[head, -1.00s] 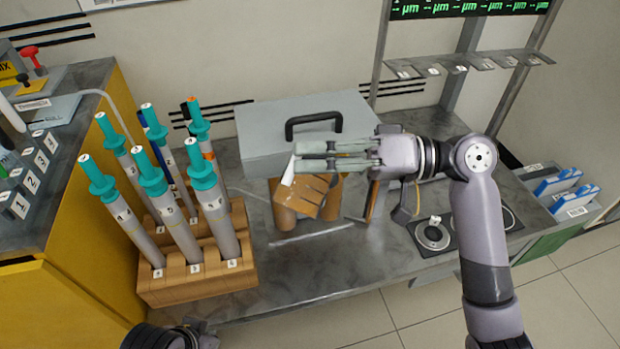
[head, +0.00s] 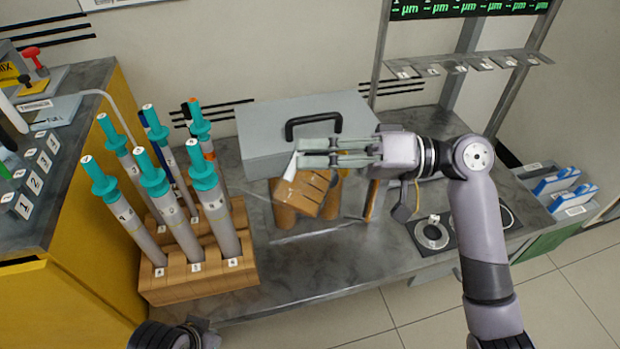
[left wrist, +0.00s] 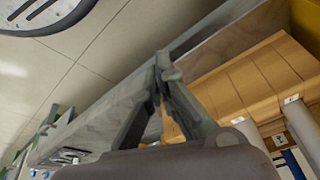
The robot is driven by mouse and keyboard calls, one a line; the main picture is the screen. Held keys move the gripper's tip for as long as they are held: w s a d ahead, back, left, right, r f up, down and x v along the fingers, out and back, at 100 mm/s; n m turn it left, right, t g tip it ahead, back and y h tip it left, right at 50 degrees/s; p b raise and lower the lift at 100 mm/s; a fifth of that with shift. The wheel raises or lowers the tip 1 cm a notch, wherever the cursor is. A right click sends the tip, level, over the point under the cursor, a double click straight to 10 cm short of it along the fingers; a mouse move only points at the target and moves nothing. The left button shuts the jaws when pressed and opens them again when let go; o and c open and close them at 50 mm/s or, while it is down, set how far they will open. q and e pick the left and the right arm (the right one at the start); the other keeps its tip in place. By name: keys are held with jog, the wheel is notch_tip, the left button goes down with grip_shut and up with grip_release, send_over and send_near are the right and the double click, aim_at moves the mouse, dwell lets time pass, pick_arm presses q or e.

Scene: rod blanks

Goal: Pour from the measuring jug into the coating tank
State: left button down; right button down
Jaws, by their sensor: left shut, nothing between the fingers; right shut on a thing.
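My right gripper (head: 300,154) is shut on a small white thing (head: 291,167) in front of the grey case. Only a sliver of it shows, so I cannot tell whether it is the measuring jug. Just below is a tilted brown slotted block (head: 302,193) with brown cylinders (head: 284,205) beside it. Faint clear edges around them may belong to a transparent vessel; I cannot make out the coating tank for sure. My left gripper (left wrist: 163,68) is shut and empty in the left wrist view, near the bench edge. In the head view only part of my left arm shows, at the bottom.
A wooden rack (head: 200,285) with several teal-topped tubes stands at the left of the bench. A grey case (head: 262,135) with a black handle is at the back. A small round device (head: 432,234) sits at the right. The bench front (head: 330,270) is clear.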

pick_arm(q)
jog(key=shift+w+d+r, duration=0.15)
jog(key=shift+d+r, duration=0.05)
jog(key=shift+r, duration=0.05)
jog(key=shift+w+f, duration=0.1)
jog(key=shift+w, duration=0.05)
pick_arm(e)
jog(key=shift+w+r, duration=0.1)
jog(key=shift+w+d+m+p, duration=0.1)
jog(key=shift+w+m+p, duration=0.05)
jog(key=shift+m+p, duration=0.15)
pick_arm(q)
jog(key=shift+x, duration=1.1)
pick_arm(e)
jog(key=shift+w+r, duration=0.1)
